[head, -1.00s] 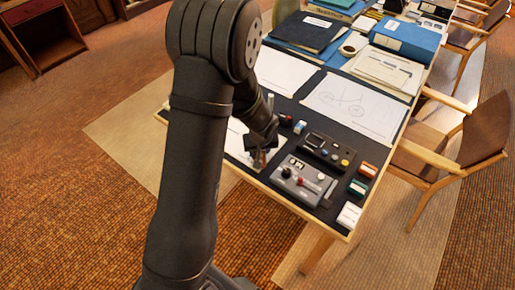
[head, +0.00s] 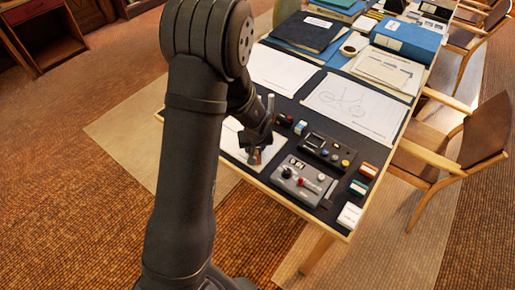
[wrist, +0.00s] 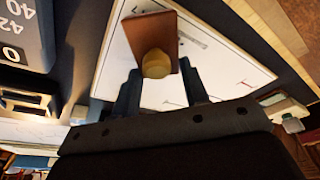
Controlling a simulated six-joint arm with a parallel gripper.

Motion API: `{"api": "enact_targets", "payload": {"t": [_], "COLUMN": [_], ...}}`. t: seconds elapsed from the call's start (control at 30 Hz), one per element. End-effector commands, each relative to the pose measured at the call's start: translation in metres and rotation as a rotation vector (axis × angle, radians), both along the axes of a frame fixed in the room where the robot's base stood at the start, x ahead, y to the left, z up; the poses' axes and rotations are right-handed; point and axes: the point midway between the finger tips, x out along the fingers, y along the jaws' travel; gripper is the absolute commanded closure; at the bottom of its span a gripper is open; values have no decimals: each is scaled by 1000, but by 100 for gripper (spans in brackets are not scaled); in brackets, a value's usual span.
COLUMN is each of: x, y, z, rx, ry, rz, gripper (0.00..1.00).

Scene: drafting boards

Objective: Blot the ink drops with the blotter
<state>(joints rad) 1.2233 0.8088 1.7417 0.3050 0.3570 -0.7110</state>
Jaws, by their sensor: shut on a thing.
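The blotter (wrist: 150,30) is a reddish-brown block with a rounded yellowish knob, seen in the wrist view. My gripper (wrist: 158,68) is shut on the knob, with one dark finger on each side. In the head view my gripper (head: 257,140) is over the white sheet (head: 232,146) near the table's edge, and the blotter (head: 255,157) shows small below it. The sheet also shows in the wrist view (wrist: 222,75), with thin dark lines and small reddish marks. I cannot make out ink drops for certain. I cannot tell whether the blotter touches the sheet.
Grey devices with knobs (head: 302,183) stand right of the sheet. Small boxes (head: 350,214) line the table's right side. Drawing sheets (head: 352,105) lie farther back, with books and a blue box (head: 405,38) behind. Wooden chairs (head: 455,150) stand at the right.

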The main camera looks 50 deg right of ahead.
Motion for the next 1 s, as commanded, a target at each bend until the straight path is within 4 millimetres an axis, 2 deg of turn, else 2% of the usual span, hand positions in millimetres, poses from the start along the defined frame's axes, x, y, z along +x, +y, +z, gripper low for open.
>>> {"api": "enact_targets", "payload": {"t": [1.0], "x": [37], "y": [0], "z": [0], "rx": [-1], "ry": [-1], "rz": [1], "gripper": [77]}}
